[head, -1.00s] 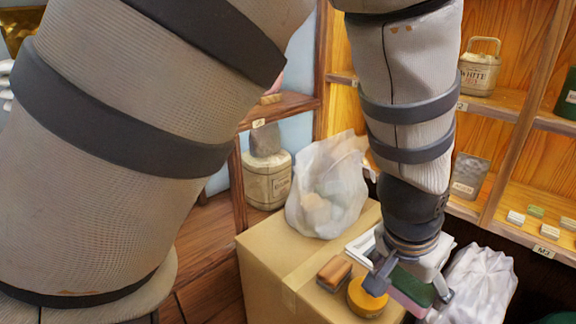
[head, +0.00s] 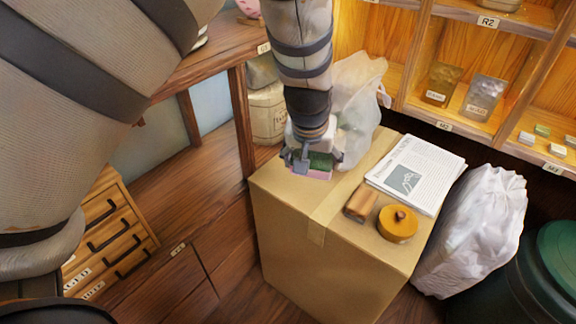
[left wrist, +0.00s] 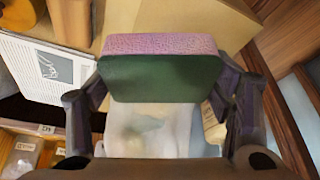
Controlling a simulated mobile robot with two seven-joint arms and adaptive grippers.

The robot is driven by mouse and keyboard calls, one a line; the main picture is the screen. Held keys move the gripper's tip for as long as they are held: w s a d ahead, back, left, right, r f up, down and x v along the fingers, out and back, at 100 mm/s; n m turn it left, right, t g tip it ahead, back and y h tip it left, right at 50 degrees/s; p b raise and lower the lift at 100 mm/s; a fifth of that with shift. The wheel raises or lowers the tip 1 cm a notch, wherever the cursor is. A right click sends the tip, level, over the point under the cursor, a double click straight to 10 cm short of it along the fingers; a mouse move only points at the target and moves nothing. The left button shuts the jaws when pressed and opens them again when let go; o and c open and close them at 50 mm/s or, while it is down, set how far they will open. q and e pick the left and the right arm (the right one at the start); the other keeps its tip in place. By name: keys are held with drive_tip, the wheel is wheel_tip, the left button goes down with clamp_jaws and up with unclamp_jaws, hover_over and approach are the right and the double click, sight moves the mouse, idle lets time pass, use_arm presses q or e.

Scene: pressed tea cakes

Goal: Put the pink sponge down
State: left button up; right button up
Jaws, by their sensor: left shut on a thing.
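The pink sponge (head: 317,174) has a dark green scouring side and is held in my left gripper (head: 312,163). In the left wrist view, the sponge (left wrist: 160,45) lies crosswise between the two fingers of the left gripper (left wrist: 160,84), which are shut on it. In the head view, it appears over the back left part of the cardboard box (head: 290,225). I cannot tell whether it touches the box top. My right gripper is in neither view.
A white plastic bag (head: 357,90) is behind the gripper. Another white bag (head: 475,230) stands right of the box. The box's front left top looks clear.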

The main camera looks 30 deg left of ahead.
use_arm(q)
drive_tip(key=b, duration=0.2)
hover_over(291, 178)
drive_tip(key=f, duration=0.7)
drive_tip(key=shift+s+d+f, duration=0.2)
drive_tip(key=shift+d+f, duration=0.1)
drive_tip(key=shift+d, duration=0.1)
drive_tip(key=shift+w+a+f, duration=0.1)
drive_tip(key=shift+a+f, duration=0.1)
drive_tip(key=shift+f, duration=0.85)
drive_tip(key=shift+w+a+f, duration=0.1)
drive_tip(key=shift+a+f, duration=0.1)
drive_tip(key=shift+f, duration=0.8)
drive_tip(key=o, duration=1.3)
drive_tip(key=shift+o, duration=0.2)
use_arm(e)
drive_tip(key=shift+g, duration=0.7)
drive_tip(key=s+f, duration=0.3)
